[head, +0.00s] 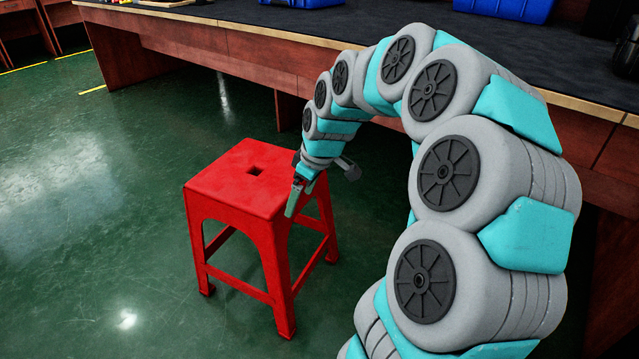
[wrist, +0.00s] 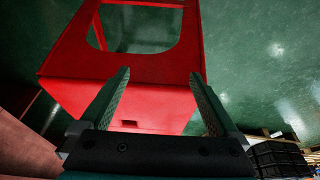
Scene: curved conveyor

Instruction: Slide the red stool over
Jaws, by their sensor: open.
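The red stool (head: 240,185) stands upright on the green floor in the head view, left of my arm. It has a square seat with a small slot in the middle. My gripper (head: 294,200) is at the near right edge of the seat, pointing down. In the wrist view the stool (wrist: 150,70) fills the middle, and the two fingers of my gripper (wrist: 158,88) are spread apart in front of it. Nothing is held between them. I cannot tell whether a finger touches the stool.
A long workbench (head: 260,40) with a dark top and reddish wood panels runs behind the stool. Blue cases (head: 505,8) sit on it. The green floor (head: 90,230) left of the stool is clear. A dark crate (wrist: 278,160) shows at the lower right of the wrist view.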

